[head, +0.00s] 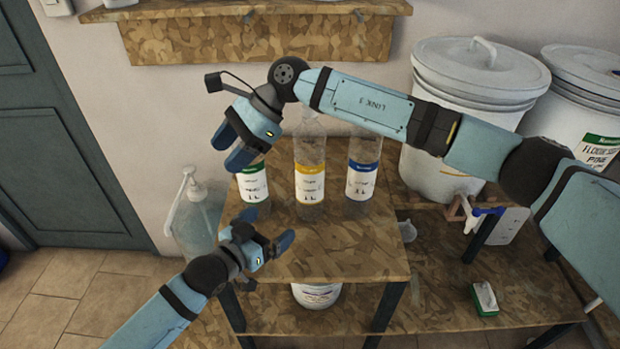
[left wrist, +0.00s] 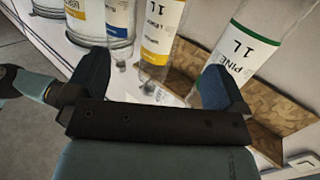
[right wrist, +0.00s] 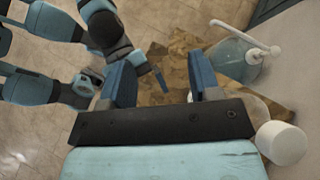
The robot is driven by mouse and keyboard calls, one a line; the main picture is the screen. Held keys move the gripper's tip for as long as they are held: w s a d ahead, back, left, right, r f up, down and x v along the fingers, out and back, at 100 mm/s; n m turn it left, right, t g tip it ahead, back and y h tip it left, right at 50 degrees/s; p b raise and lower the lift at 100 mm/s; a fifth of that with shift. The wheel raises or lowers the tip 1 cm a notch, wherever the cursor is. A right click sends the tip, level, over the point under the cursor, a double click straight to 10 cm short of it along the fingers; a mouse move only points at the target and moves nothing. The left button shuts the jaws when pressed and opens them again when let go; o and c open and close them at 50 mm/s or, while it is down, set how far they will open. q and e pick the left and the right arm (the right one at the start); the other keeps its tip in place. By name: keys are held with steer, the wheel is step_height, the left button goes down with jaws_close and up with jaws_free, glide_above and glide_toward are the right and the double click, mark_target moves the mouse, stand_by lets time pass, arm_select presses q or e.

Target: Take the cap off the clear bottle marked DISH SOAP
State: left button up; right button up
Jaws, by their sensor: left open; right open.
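Three clear bottles stand in a row on the small wooden stand: one with a green-banded label (head: 252,183), one yellow (head: 310,182), one blue (head: 361,180). The words DISH SOAP are not legible on any. In the left wrist view the green one (left wrist: 238,68) reads PINE. My right gripper (head: 233,152) is open and empty at the green bottle's upper end, hiding its top; contact cannot be told. My arm hides the other tops. A round white cap-like piece (right wrist: 280,143) shows beside the right gripper. My left gripper (head: 276,243) is open and empty, low in front of the bottles.
A clear pump bottle (head: 192,210) stands left of the stand (head: 330,255). White lidded drums (head: 472,75) stand at the right. A wooden wall shelf (head: 260,35) is above. A green-and-white block (head: 484,298) lies at lower right. The stand's front is clear.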

mark_target(310, 170)
steer(key=w+d+r+t+h, duration=0.1)
steer(key=w+d+r+h, duration=0.2)
steer(key=d, duration=0.1)
steer(key=w+d+r+n+t+h, duration=0.1)
steer(key=w+d+r+h, duration=0.2)
steer(key=w+d+r, duration=0.1)
steer(key=w+d+r+n+t+h+p, duration=0.1)
steer(key=w+d+r+t+h, duration=0.1)
steer(key=w+d+r, duration=0.2)
steer(key=shift+w+d+h, duration=0.25)
steer(key=shift+d+h, duration=0.15)
steer(key=shift+d, duration=0.7)
arm_select(q)
steer(key=shift+m+h, duration=0.6)
steer(key=shift+h, duration=0.2)
steer(key=w+d+r, duration=0.1)
steer(key=w+d, duration=0.2)
steer(key=w, duration=0.1)
steer(key=w+d+r, duration=0.1)
steer(key=w+d, duration=0.2)
steer(key=w, duration=0.2)
steer(key=w+d+r, duration=0.1)
steer(key=w+d, duration=0.2)
steer(key=w, duration=0.2)
steer(key=shift+w+r, duration=0.15)
steer(key=shift+r, duration=0.05)
